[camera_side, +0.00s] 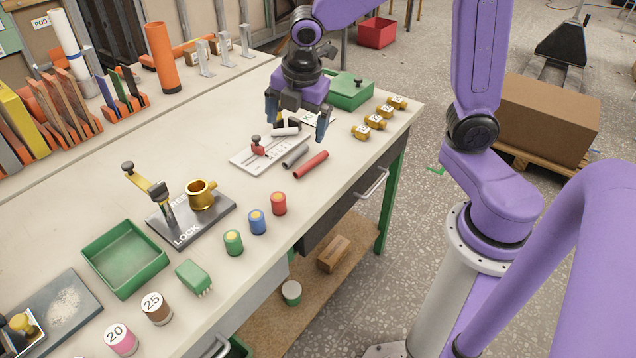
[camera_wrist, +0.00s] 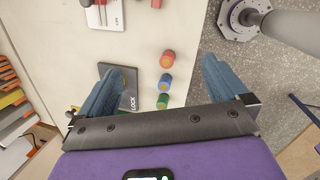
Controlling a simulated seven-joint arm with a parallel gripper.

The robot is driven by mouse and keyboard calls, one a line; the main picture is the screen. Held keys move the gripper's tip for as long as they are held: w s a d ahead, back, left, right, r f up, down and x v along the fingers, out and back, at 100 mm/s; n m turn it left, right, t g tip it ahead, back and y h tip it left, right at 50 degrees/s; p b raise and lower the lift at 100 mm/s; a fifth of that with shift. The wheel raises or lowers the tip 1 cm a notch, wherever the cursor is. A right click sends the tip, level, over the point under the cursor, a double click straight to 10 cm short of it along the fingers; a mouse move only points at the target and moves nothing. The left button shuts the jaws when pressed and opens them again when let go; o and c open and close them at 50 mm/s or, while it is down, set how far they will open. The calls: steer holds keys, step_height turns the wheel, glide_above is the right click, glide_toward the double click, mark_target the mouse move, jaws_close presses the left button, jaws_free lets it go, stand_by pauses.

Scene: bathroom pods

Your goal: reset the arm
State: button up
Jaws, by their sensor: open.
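My gripper (camera_side: 296,118) is open and hangs above the far part of the workbench (camera_side: 330,208), over a white plate (camera_side: 262,150) with a red clamp on it. Its fingers are spread wide, with nothing visible between them in the side view. In the wrist view my gripper (camera_wrist: 160,95) also shows open. Red, blue and green cylinders (camera_wrist: 165,82) appear beyond and between its fingers, on the bench below. A grey rod (camera_side: 295,157) and a red rod (camera_side: 311,165) lie next to the white plate.
A green box (camera_side: 348,92) and several brass fittings (camera_side: 377,122) sit at the far right end. Racks and an orange tube (camera_side: 162,58) line the back left.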

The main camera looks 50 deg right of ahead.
steer(key=s+m+g+y, duration=0.1)
steer(key=s+m, duration=0.7)
steer(key=s, duration=1.5)
steer(key=shift+s+a+f+g, duration=0.25)
steer(key=shift+s+f+g, duration=0.15)
steer(key=shift+g, duration=0.3)
